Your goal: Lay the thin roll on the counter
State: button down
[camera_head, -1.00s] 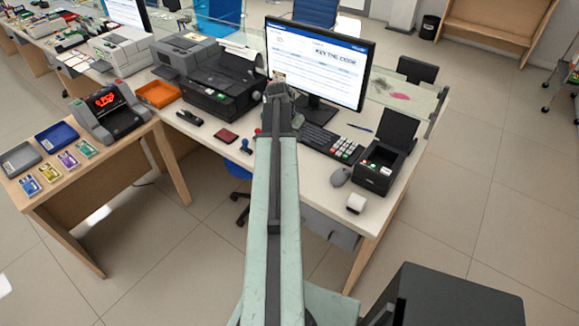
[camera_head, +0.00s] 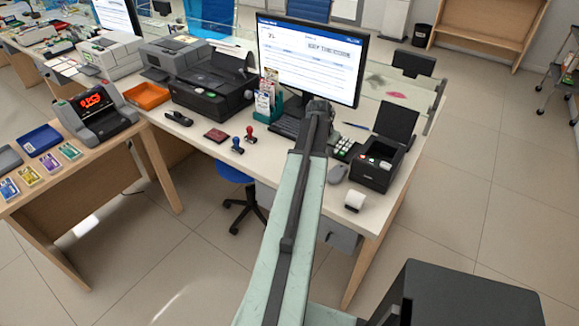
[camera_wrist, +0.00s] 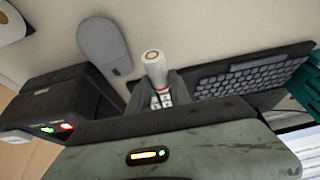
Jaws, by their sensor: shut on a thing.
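In the wrist view, a thin pale roll (camera_wrist: 153,63) with a ringed round end points away from my wrist. My gripper (camera_wrist: 154,88) is shut on its near part, and the dark fingers hide some of it. The roll is held over the keypad area, between the mouse and the keyboard; its height above the counter is hard to tell. In the head view my gripper (camera_head: 319,106) is in front of the monitor's lower right, and the roll is hidden there. The pale counter (camera_head: 273,166) lies below.
A grey mouse (camera_head: 337,173), a black card terminal (camera_head: 375,165) and a thick white paper roll (camera_head: 354,201) occupy the right end. The keyboard (camera_wrist: 240,77) and a green leaflet holder (camera_head: 270,106) are close by. Stamps (camera_head: 238,144) stand left. Bare counter lies between stamps and mouse.

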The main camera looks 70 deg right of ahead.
jog(key=w+a, duration=0.1)
jog(key=w, duration=0.3)
jog(key=w+a, duration=0.2)
jog(key=w, duration=0.2)
jog(key=w+a+f+b, duration=0.1)
jog(key=w, duration=0.3)
jog(key=shift+a+f, duration=0.1)
jog(key=shift+a, duration=0.05)
jog(key=shift+w+a, duration=0.2)
jog(key=shift+w, duration=0.35)
notch_tip(320, 180, down, 4)
jog(key=b, duration=0.4)
jog(key=c, duration=1.2)
grip_release()
jog(key=shift+a+r+p, duration=0.1)
jog(key=shift+r+p, duration=0.55)
jog(key=p+v, duration=1)
jog(key=v, duration=0.1)
jog(key=shift+a, duration=0.1)
